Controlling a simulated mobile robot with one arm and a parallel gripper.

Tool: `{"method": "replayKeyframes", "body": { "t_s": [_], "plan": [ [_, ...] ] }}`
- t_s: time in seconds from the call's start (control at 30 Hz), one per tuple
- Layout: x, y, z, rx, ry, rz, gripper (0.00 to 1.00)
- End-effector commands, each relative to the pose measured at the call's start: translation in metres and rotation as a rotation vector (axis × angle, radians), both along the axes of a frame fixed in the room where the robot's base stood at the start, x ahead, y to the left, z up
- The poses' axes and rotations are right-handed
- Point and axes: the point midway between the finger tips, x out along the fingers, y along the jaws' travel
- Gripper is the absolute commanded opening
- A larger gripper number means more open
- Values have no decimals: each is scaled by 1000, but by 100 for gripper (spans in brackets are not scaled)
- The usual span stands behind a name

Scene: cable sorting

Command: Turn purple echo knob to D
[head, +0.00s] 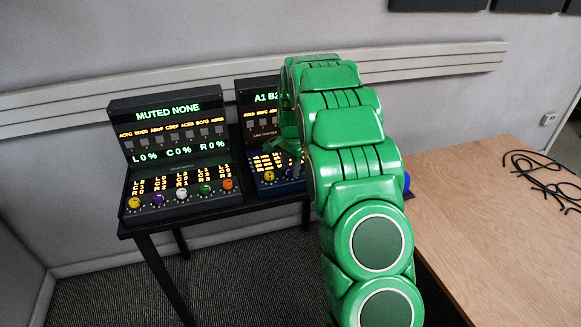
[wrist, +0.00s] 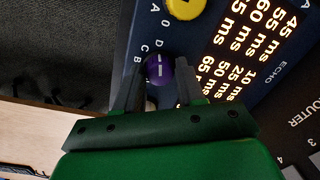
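The purple echo knob (wrist: 158,70) sits on a dark blue panel, with a white line that runs roughly up and down in the wrist view. The letters D, C and B are printed at its upper left. My gripper (wrist: 160,76) has one finger on each side of the knob, and both tips seem to rest against it. In the head view my gripper (head: 291,148) is at the blue echo panel (head: 262,187), and my green arm hides much of that panel.
A yellow knob (wrist: 186,8) is close to the purple one. A black console (head: 180,205) with several coloured knobs, one of them purple, stands to the left; its display reads MUTED NONE. A wooden table (head: 480,235) with black cables (head: 545,170) is at the right.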

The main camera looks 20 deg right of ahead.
Motion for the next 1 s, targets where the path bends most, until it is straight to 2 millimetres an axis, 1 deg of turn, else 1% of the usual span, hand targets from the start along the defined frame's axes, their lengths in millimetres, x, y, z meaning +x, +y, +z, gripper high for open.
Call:
{"method": "replayKeyframes", "body": {
  "t_s": [0.03,0.1,0.13,0.43,0.57,0.77,1.0],
  "plan": [
    [0,0,0,0,0,0,47],
    [0,0,0,-1,1,1,58],
    [0,0,0,-1,1,1,59],
    [0,0,1,-1,1,1,59],
    [0,0,6,-1,-1,1,59],
    [-1,-1,29,-1,-1,1,59],
    [-2,-2,66,-1,-5,1,59]
  ]
}}
